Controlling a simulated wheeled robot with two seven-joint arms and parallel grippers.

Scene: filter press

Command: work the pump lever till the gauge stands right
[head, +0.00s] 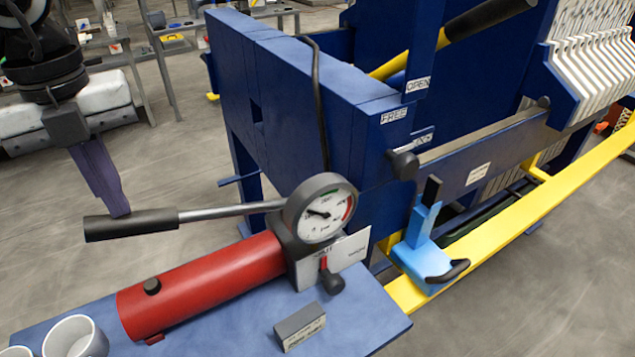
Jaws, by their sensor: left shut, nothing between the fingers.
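The pump's red cylinder (205,285) lies on a blue bench. Its lever (130,225) has a black grip and a steel rod, and it reaches left from the pump head, roughly level. The round gauge (320,212) sits on the pump head. Its face has a green mark near the top and a red band at right, and its needle seems to point left and slightly up. My left gripper (118,208) is shut and empty, pointing down, its tips at the top of the grip near its end; contact is hard to tell. My right gripper is out of view.
A small red-stemmed valve knob (330,280) is below the gauge. A grey labelled block (300,328) and white cups (75,337) stand on the bench (235,335). The blue press frame (290,95) rises behind, with a yellow rail (530,215) at right. Floor is clear behind the lever.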

